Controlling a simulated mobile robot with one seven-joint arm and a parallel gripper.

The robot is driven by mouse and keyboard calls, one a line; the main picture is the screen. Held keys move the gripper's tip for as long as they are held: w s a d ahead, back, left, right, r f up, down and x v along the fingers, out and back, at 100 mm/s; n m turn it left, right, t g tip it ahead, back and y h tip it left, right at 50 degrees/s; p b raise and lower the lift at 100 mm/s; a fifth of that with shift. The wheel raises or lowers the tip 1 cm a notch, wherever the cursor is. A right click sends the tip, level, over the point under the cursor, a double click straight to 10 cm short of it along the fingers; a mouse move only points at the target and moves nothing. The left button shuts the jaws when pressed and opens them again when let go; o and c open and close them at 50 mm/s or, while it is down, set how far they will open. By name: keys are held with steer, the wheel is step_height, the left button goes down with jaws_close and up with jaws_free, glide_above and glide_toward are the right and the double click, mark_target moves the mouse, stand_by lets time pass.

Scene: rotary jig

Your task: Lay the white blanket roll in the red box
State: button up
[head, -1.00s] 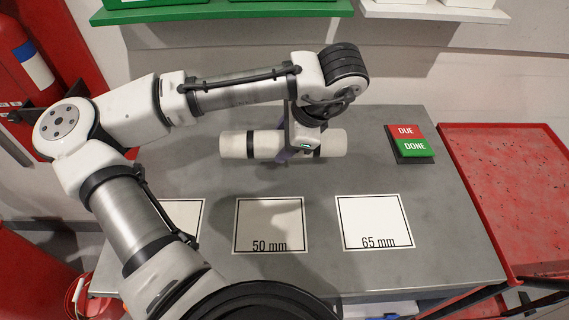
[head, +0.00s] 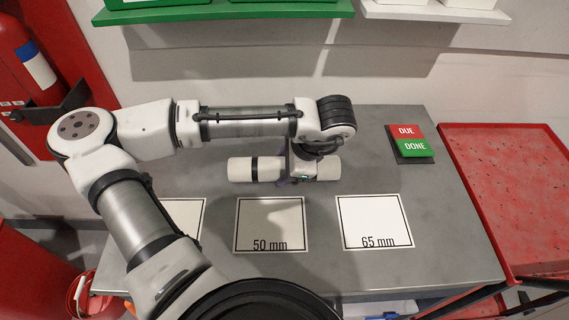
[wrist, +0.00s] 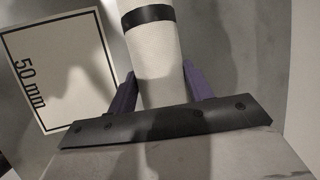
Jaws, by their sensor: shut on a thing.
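The white blanket roll (head: 240,169) has dark bands and lies crosswise over the grey table, behind the 50 mm card. My gripper (head: 293,179) is shut on it right of its middle, with the wrist above. In the wrist view the roll (wrist: 156,60) runs between the two purple fingers, with a dark band near its far end. I cannot tell whether the roll touches the table. No red box is clearly identifiable; a red container (head: 28,275) shows only partly at the lower left.
The grey table (head: 400,180) bears white cards, including 50 mm (head: 270,220) and 65 mm (head: 374,218). A DUE/DONE sign (head: 411,143) stands at its back right. A red tray (head: 510,190) adjoins the right side. A red bucket (head: 78,292) is at the lower left.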

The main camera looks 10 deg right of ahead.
steer(key=o, duration=1.4)
steer(key=shift+f, duration=0.1)
steer(key=shift+o, duration=0.2)
